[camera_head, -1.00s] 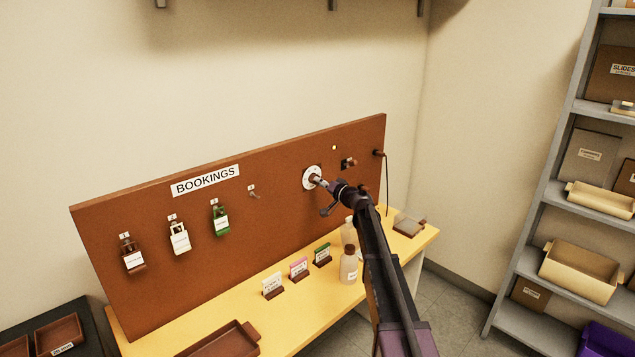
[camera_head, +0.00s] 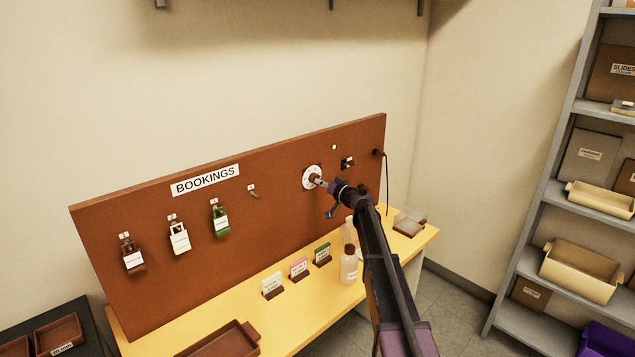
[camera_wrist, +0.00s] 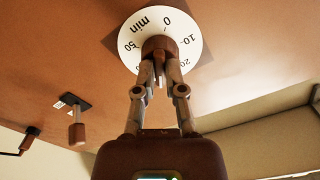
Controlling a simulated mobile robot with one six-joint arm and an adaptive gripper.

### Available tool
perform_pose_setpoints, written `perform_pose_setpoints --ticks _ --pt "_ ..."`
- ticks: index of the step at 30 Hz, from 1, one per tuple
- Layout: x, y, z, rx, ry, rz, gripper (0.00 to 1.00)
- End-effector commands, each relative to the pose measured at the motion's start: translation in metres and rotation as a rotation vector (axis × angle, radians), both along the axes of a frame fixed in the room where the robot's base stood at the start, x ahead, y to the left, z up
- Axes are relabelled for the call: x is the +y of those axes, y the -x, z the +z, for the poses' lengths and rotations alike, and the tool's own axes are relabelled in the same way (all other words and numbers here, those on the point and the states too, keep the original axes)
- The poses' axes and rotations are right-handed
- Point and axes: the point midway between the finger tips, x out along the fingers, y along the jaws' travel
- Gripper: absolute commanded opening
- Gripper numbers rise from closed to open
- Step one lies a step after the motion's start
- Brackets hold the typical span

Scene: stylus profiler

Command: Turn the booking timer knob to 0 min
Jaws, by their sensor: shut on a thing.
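The booking timer is a white round dial (camera_head: 307,172) with a brown knob (camera_head: 315,178) on the brown bookings board (camera_head: 270,215). In the wrist view the dial (camera_wrist: 190,50) shows "0 min", 10, 20 and 50, and the knob (camera_wrist: 160,45) stands at its middle. My gripper (camera_wrist: 160,73) has its two fingers closed on the knob from below in that view. In the head view my gripper (camera_head: 320,182) reaches the dial from the lower right. The fingers hide part of the dial, and I cannot tell which mark the knob points to.
Right of the dial are a small switch (camera_head: 347,163) and a hook (camera_head: 378,153) with a hanging cord. Tagged padlocks (camera_head: 179,238) hang at left. Below, bottles (camera_head: 349,268) and card holders (camera_head: 299,268) stand on the yellow bench (camera_head: 255,310), close to my arm.

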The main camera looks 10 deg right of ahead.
Motion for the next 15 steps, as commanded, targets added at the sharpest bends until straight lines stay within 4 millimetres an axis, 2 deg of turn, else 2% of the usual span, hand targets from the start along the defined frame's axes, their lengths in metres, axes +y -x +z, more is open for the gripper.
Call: perform_pose_setpoints --ticks 15 --pt "-0.0005 -0.0023 0.0008 -0.24 0.325 0.0 0.0"
